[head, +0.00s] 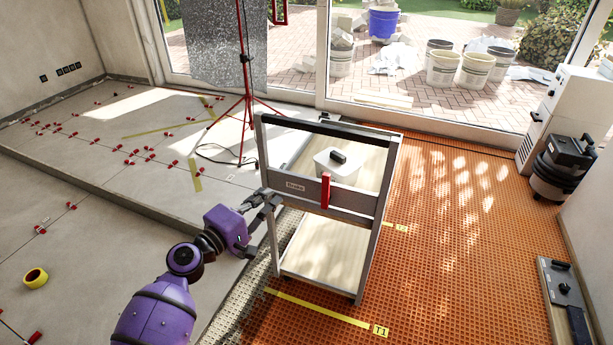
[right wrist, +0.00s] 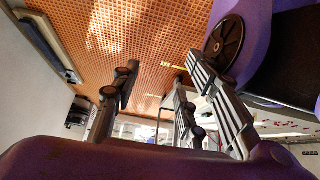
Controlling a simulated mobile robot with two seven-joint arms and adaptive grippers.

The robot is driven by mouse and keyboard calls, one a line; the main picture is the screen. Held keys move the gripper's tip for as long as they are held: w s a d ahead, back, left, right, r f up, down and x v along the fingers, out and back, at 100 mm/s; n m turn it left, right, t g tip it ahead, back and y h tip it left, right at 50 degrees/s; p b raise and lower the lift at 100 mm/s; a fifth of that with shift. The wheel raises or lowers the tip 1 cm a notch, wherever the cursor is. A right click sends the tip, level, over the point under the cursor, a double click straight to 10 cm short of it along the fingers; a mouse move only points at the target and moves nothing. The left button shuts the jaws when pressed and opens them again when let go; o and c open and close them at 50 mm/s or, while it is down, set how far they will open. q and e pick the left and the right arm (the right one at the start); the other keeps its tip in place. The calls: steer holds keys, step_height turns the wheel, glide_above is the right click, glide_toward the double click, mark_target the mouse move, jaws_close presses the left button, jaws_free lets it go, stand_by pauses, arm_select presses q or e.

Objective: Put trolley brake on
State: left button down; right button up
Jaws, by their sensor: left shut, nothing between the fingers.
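The trolley (head: 384,185) has a grey frame, a black top handle and a pale wooden lower shelf. It stands on the orange matting beside the raised tiled floor. A red brake lever (head: 326,190) stands upright on its front crossbar, right of a small label (head: 296,187) that seems to read "Brake". My left gripper (head: 272,197) is shut and empty at the trolley's left front post, left of the lever and apart from it. Whether it touches the post I cannot tell. My right gripper (right wrist: 158,88) shows only in the right wrist view, its fingers apart with nothing between them.
A white tub (head: 338,172) sits on the trolley's top shelf. Yellow tape (head: 318,308) marked T1 crosses the floor in front. A red tripod (head: 246,98) stands behind left. A vacuum (head: 563,165) stands at the right wall. The orange matting (head: 450,230) right of the trolley is clear.

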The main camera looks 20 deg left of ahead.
mark_target(327, 189)
arm_select(q)
steer(key=w+d, duration=0.2)
steer(key=w, duration=0.1)
steer(key=w+d+p, duration=0.1)
steer(key=w+d, duration=0.1)
steer(key=w, duration=0.1)
steer(key=w+d, duration=0.2)
steer(key=w, duration=0.1)
steer(key=shift+w+d, duration=0.1)
steer(key=shift+d, duration=0.3)
arm_select(e)
steer(key=shift+s+r, duration=0.3)
steer(key=shift+s, duration=0.15)
arm_select(q)
steer(key=shift+d+r+p, duration=0.1)
steer(key=shift+r+p, duration=0.05)
steer(key=shift+p, duration=0.15)
arm_select(e)
steer(key=shift+r, duration=0.15)
arm_select(q)
steer(key=shift+d+r+m, duration=0.1)
steer(key=shift+d+m, duration=0.1)
steer(key=shift+m, duration=0.2)
arm_select(e)
steer(key=shift+w+r, duration=0.2)
steer(key=shift+w, duration=0.1)
